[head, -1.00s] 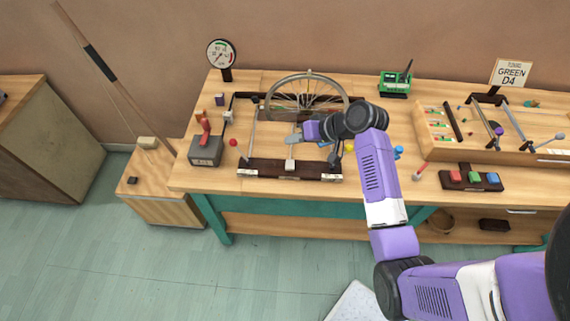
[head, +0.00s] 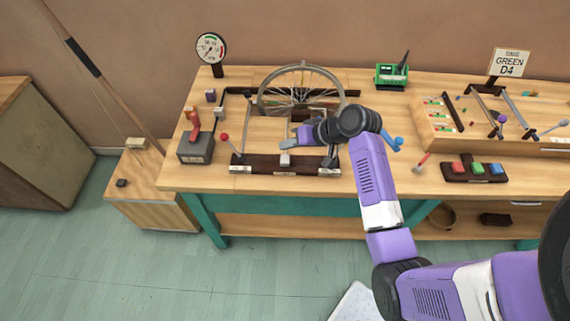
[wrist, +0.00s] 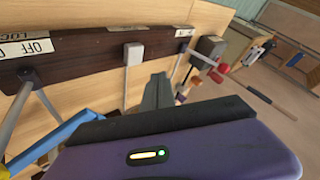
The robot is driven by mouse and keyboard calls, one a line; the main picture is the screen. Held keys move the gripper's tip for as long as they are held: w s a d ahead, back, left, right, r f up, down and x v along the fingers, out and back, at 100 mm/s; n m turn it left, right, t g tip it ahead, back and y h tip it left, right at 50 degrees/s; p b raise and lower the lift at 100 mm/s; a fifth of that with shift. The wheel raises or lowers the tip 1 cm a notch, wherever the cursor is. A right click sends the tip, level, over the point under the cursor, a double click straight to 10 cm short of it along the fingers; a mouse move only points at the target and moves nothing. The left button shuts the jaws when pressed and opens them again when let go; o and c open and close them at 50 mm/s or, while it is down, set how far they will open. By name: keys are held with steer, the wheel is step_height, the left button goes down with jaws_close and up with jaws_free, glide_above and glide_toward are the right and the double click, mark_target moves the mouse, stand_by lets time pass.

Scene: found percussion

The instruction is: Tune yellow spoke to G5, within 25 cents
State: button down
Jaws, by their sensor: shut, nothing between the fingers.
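The spoked wheel (head: 262,97) stands upright at the back of a dark frame (head: 262,166) on the bench. Its spokes are thin and pale here; I cannot tell which is yellow. A round dial gauge (head: 211,48) stands to the left of the wheel; its needle reading is too small to read. My gripper (head: 288,146) is in front of the wheel, over the frame's near bar and close to a pale block (head: 285,160). In the wrist view the grey fingers (wrist: 158,92) are shut and empty, beside the labelled dark bar (wrist: 90,57).
A red-knobbed lever (head: 224,137) and a grey box with a red handle (head: 195,148) stand at left. A green device (head: 391,76) is at the back.

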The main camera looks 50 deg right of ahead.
mark_target(288, 160)
steer(key=shift+f+b, duration=0.65)
steer(key=shift+f, duration=1)
steer(key=shift+f, duration=0.15)
stand_by(0.6)
steer(key=shift+f, duration=0.3)
steer(key=shift+f+b, duration=0.35)
steer(key=shift+f, duration=0.2)
stand_by(0.8)
steer(key=shift+r, duration=0.15)
steer(key=shift+r+p, duration=0.85)
steer(key=shift+p, duration=0.15)
steer(key=shift+r, duration=0.1)
step_height(288, 160, up, 5)
steer(key=p, duration=0.4)
steer(key=shift+p, duration=0.35)
